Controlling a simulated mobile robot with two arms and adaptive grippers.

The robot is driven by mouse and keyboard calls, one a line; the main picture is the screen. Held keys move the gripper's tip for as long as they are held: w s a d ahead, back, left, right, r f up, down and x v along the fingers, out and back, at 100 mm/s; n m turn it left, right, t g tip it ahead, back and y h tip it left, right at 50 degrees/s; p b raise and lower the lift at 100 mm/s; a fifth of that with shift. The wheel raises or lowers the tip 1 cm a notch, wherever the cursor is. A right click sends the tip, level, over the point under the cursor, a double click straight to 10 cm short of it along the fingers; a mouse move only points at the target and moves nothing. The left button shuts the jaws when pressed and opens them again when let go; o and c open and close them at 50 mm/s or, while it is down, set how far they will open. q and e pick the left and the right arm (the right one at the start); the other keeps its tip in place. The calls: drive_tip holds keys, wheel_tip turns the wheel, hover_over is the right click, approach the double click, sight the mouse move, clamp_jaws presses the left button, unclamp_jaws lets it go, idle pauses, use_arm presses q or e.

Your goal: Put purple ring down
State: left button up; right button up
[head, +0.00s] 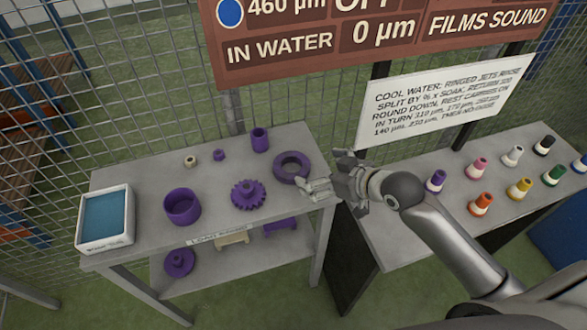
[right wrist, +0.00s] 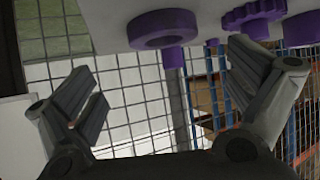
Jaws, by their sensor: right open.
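The purple ring (head: 281,174) lies flat near the right end of the grey table, beside a purple gear (head: 247,196). In the right wrist view the ring (right wrist: 150,40) is at the top, beyond the fingertips and not between them. My right gripper (head: 328,172) is open and empty, just right of the ring at the table's right edge. It shows open in the right wrist view (right wrist: 168,78) too. A small gap seems to part it from the ring. My left gripper is in neither view.
The table (head: 150,190) also holds a purple cup (head: 182,208), a purple cylinder (head: 260,140), small parts and a blue-filled tray (head: 105,218). A lower shelf (head: 210,272) holds more parts. A second table (head: 400,240) at right carries several colored bottles. Signs and wire mesh stand behind.

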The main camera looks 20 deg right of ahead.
sight(306, 174)
drive_tip(key=shift+w+d+r+n+g+y, duration=0.15)
drive_tip(key=shift+d+r+n+g+y, duration=0.05)
drive_tip(key=shift+r+n+g+y, duration=0.2)
drive_tip(key=shift+w+d+r+n+g+y, duration=0.2)
drive_tip(key=shift+r+n, duration=0.1)
drive_tip(key=shift+r, duration=0.2)
drive_tip(key=x, duration=0.5)
drive_tip(key=shift+w+a, duration=0.1)
drive_tip(key=shift+a, duration=0.05)
drive_tip(key=shift+s+f+p+x, duration=0.1)
drive_tip(key=shift+f+p+x, duration=0.1)
drive_tip(key=shift+x, duration=1.15)
drive_tip(key=shift+s+f+p+x, duration=0.15)
drive_tip(key=shift+f+p+x, duration=0.05)
drive_tip(key=shift+x, duration=1.15)
drive_tip(key=shift+d, duration=0.2)
drive_tip(key=c, duration=1)
drive_tip(key=shift+r, duration=0.1)
drive_tip(key=shift+c, duration=0.9)
drive_tip(key=shift+r, duration=0.1)
